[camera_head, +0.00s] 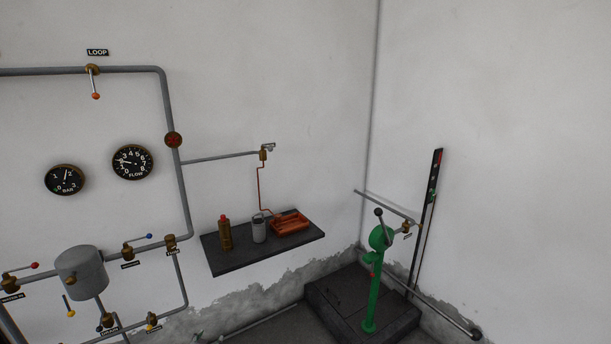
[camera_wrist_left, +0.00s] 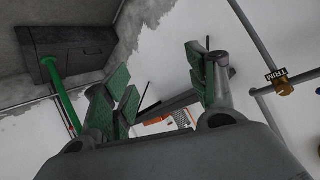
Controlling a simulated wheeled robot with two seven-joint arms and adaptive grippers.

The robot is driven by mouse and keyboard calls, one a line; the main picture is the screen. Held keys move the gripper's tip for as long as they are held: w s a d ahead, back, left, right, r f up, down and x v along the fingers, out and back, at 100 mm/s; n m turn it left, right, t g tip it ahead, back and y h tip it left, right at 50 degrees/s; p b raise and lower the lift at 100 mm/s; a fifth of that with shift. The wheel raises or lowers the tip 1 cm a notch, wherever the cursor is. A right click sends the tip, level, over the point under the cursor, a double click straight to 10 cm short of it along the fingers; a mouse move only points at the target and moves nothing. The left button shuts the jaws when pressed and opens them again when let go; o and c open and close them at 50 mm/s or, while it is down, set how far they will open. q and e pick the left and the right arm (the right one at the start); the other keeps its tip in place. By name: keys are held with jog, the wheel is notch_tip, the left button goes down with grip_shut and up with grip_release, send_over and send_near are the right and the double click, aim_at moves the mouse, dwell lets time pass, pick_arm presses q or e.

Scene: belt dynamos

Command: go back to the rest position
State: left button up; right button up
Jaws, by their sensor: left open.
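My left gripper (camera_wrist_left: 160,84) shows in the left wrist view. Its two green-padded fingers stand wide apart, and nothing is between the pads. Beyond the fingers are the dark wall shelf (camera_wrist_left: 172,105) and part of an orange tray, at some distance. Neither of my grippers shows in the head view, and my right gripper is in neither view.
In the head view, pipes, two gauges (camera_head: 133,162) and a grey tank (camera_head: 81,272) line the left wall. The shelf (camera_head: 265,253) holds a bottle (camera_head: 225,235), a metal cup (camera_head: 258,230) and an orange tray (camera_head: 290,223). A green pump (camera_head: 372,290) stands on a dark plinth in the corner.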

pick_arm(q)
jog(key=s+d+f+g, duration=0.2)
jog(key=s+f+g, duration=0.1)
jog(key=s+f, duration=0.95)
jog(key=s+d+f+g, duration=0.2)
jog(key=s+f, duration=0.9)
jog(key=s, duration=0.3)
jog(key=s+d+f+g, duration=0.1)
jog(key=s+f+g, duration=0.1)
jog(key=s, duration=0.9)
jog(key=s+d+f+g, duration=0.1)
jog(key=s+f, duration=0.3)
jog(key=s, duration=0.8)
jog(key=s+d+f+g, duration=0.2)
jog(key=s+d+f, duration=0.1)
jog(key=s, duration=0.8)
jog(key=shift+s+f+g+h, duration=0.3)
jog(key=shift+f+h, duration=0.1)
jog(key=shift+f, duration=0.2)
jog(key=shift+w+d, duration=0.1)
